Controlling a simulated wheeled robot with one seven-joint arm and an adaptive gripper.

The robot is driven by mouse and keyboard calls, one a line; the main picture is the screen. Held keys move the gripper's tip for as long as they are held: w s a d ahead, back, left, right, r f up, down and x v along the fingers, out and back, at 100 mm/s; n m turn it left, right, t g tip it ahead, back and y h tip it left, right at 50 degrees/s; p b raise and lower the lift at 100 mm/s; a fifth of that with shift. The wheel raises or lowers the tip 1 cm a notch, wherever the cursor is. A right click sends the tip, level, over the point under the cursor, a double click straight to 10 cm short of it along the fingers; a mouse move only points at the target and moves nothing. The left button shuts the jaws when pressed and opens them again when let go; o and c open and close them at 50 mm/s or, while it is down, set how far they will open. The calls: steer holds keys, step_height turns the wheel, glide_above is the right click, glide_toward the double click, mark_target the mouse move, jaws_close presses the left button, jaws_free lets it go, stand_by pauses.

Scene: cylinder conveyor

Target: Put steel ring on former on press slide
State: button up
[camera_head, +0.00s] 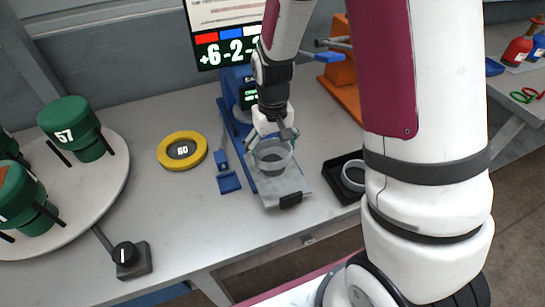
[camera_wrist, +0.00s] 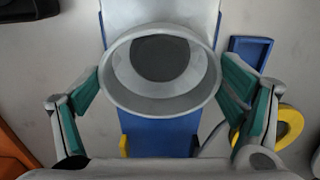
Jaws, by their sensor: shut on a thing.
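My gripper (camera_head: 272,145) is shut on the steel ring (camera_head: 273,168), a pale grey hoop, over the press slide (camera_head: 290,188). In the wrist view, the green finger pads of my gripper (camera_wrist: 160,80) hold the steel ring (camera_wrist: 160,107) from both sides. Through its opening shows a dark grey round top, likely the former (camera_wrist: 160,58), off centre toward the upper part of the opening. The press slide (camera_wrist: 160,14) shows beyond the ring. I cannot tell whether the ring is around the former or above it.
The blue press (camera_head: 232,115) stands behind the slide. A black tray (camera_head: 344,195) with a grey ring (camera_head: 354,176) is to the right. A yellow ring marked 60 (camera_head: 182,150) and a blue dish (camera_head: 229,182) are left. A turntable (camera_head: 100,185) holds green cylinders further left.

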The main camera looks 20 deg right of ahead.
mark_target(272, 158)
steer(key=shift+f, duration=1.75)
steer(key=shift+f, duration=0.1)
steer(key=o, duration=1.1)
steer(key=shift+c, duration=0.2)
steer(key=s+r+t, duration=0.1)
steer(key=s+r, duration=0.3)
steer(key=r, duration=0.8)
steer(key=s+r+t, duration=0.1)
steer(key=s+r, duration=0.3)
steer(key=r, duration=0.8)
steer(key=s+r+t, duration=0.3)
steer(key=s+r, duration=0.2)
steer(key=s, duration=0.6)
steer(key=shift+s, duration=0.2)
